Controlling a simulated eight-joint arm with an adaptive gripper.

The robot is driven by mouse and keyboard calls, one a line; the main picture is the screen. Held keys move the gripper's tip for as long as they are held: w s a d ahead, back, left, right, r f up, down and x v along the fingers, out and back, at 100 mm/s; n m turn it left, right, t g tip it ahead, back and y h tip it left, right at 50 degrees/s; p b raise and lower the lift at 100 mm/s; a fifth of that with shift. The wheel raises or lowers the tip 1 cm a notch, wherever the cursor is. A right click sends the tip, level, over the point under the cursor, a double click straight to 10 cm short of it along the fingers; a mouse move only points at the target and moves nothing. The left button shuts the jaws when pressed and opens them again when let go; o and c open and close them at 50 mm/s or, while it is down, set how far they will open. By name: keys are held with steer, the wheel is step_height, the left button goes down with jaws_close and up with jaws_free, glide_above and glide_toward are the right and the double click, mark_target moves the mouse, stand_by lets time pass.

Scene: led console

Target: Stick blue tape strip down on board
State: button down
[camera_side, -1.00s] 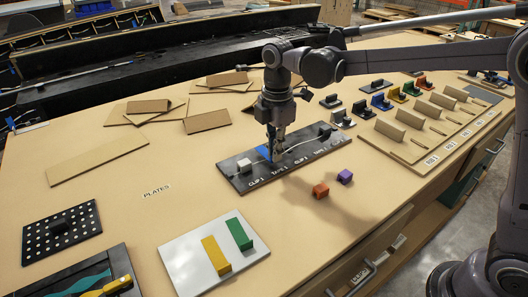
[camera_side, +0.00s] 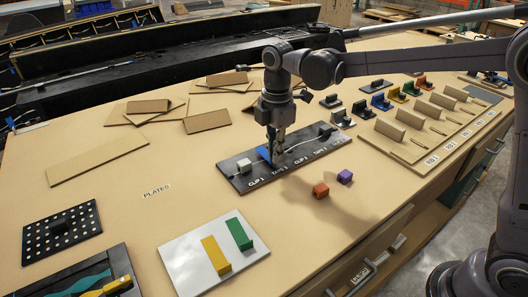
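The black board (camera_side: 240,184) lies on the table with white slot labels along its front edge and a pale cord running lengthwise across it. A blue tape strip (camera_side: 264,154) is at the middle of the board, directly beside my fingertips and partly hidden by them. My gripper (camera_side: 276,158) points straight down over the board, with its tips at or just above the surface by the strip. The fingers look close together, but whether they grip the strip is too small to tell. A grey clip (camera_side: 244,166) sits at the board's left end and a dark clip (camera_side: 325,131) at its right.
An orange block (camera_side: 321,190) and a purple block (camera_side: 345,176) lie in front of the board. A white plate (camera_side: 190,262) with yellow and green blocks is nearer. Cardboard plates (camera_side: 207,121) lie behind. Coloured clips (camera_side: 381,101) and a labelled rack (camera_side: 440,152) stand right.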

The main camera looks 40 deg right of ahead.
steer(key=shift+f, duration=0.6)
stand_by(1.1)
steer(key=c, duration=1.4)
jaws_free()
steer(key=shift+c, duration=0.2)
step_height(320, 180, up, 11)
steer(key=s+d+f+m+t, duration=0.2)
steer(key=s+d+f+m, duration=0.1)
steer(key=s+d+m, duration=0.1)
steer(key=s+d+f+m+t, duration=0.2)
steer(key=s+d+f+m, duration=0.1)
steer(key=s+m, duration=0.4)
steer(key=s+d+f+m+t, duration=0.2)
steer(key=s+d+m, duration=0.3)
steer(key=m, duration=0.1)
steer(key=shift+s+f+t, duration=0.35)
steer(key=shift+f+t, duration=0.05)
steer(key=shift+s+f+m, duration=0.2)
steer(key=shift+f+m, duration=0.15)
steer(key=shift+m, duration=0.15)
